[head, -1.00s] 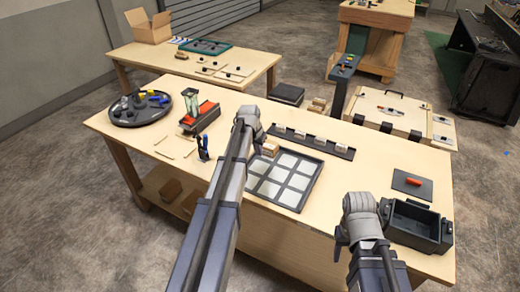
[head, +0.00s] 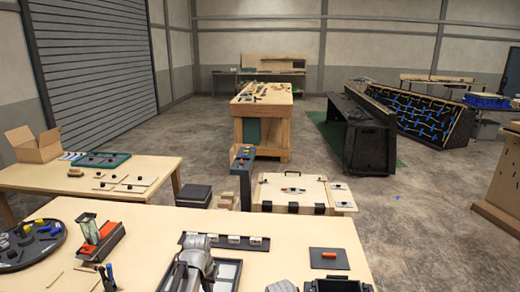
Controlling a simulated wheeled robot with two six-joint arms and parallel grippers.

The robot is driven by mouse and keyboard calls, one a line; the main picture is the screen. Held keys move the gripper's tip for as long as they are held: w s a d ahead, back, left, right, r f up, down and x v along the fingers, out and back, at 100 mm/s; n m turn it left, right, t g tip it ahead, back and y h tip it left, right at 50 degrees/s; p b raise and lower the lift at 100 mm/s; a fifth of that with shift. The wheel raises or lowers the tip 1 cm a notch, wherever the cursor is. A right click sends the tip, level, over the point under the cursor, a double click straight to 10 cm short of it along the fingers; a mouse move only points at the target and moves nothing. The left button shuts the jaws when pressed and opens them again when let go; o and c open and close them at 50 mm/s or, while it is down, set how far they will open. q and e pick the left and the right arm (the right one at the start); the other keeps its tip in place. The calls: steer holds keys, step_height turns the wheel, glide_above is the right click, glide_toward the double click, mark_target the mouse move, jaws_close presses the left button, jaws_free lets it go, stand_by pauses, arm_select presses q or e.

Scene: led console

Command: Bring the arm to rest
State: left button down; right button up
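My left arm (head: 194,262) comes up from the bottom edge in the head view, over the near table. Its rounded grey joint covers part of a dark-framed panel with pale squares (head: 228,268). Only the top of my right arm (head: 283,287) shows at the bottom edge, left of a dark open box (head: 338,286). No fingers of either gripper can be made out, so what they hold is hidden.
The near table (head: 155,228) bears a round dark tray (head: 28,258), a red-topped device (head: 106,243), a dark strip with pale blocks (head: 226,243) and a dark plate with a red piece (head: 328,258). Another table (head: 90,175) and a wooden case (head: 292,190) stand behind.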

arm_select(q)
steer(key=s+d+g, duration=0.1)
steer(key=s+d, duration=0.5)
steer(key=s, duration=0.3)
steer(key=s+d+m+g+y, duration=0.1)
steer(key=s+d, duration=0.4)
steer(key=s, duration=0.5)
steer(key=shift+d+m+y, duration=0.3)
steer(key=shift+d, duration=0.1)
steer(key=shift+w+a, duration=0.1)
